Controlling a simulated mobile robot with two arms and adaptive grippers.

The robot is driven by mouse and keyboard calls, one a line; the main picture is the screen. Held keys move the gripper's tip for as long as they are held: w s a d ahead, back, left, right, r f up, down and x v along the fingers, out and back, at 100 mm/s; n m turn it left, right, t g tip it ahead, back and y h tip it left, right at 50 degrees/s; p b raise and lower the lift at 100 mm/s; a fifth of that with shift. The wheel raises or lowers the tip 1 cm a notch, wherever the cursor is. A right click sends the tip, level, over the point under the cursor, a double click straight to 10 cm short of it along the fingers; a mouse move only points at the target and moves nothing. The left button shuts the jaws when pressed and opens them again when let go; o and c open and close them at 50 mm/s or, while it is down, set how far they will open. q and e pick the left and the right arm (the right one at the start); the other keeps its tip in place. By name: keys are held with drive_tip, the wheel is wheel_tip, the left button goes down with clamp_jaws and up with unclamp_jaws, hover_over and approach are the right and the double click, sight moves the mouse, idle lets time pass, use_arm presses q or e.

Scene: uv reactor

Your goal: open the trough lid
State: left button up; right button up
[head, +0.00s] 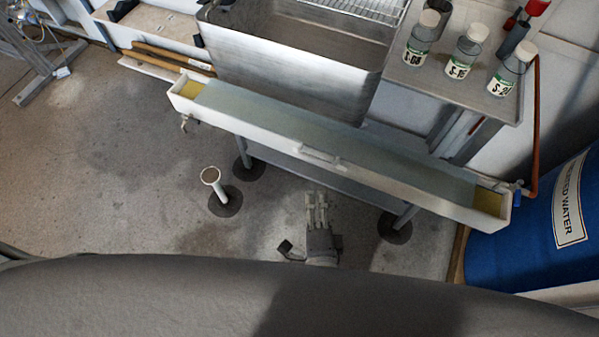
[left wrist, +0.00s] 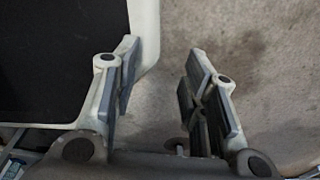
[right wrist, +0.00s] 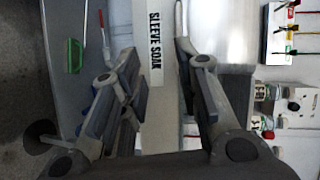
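The trough (head: 400,190) is a long, narrow white box running diagonally across the head view. A grey-blue lid (head: 290,122) covers most of its top. Yellowish patches show at both ends. A pale bar handle (head: 322,158) sits at the lid's front edge, near the middle. My right gripper (head: 317,196) is in front of and apart from the trough, below the handle in the picture. In the right wrist view it is open (right wrist: 160,65), with the trough's "SLEEVE SOAK" front wall (right wrist: 155,110) visible between its fingers. My left gripper (left wrist: 163,55) is open and empty over the floor.
A steel basin (head: 290,60) stands behind the trough. Several labelled bottles (head: 465,50) stand on a metal shelf at right. A blue water barrel (head: 545,220) is beside the trough's right end. A white standpipe (head: 213,182) rises from the floor. Left floor is mostly open.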

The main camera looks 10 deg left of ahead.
wheel_tip(320, 180, up, 2)
drive_tip(key=m, duration=0.2)
use_arm(q)
drive_tip(key=shift+d+f, duration=0.1)
drive_tip(key=shift+f, duration=0.25)
use_arm(e)
approach(325, 140)
drive_tip(key=shift+t+h, duration=0.4)
drive_tip(key=w+a+f, duration=0.2)
drive_tip(key=a, duration=0.1)
drive_tip(key=shift+w+f, duration=0.15)
drive_tip(key=shift+f, duration=0.05)
drive_tip(key=shift+c, duration=0.2)
drive_tip(key=shift+a, duration=0.1)
clamp_jaws()
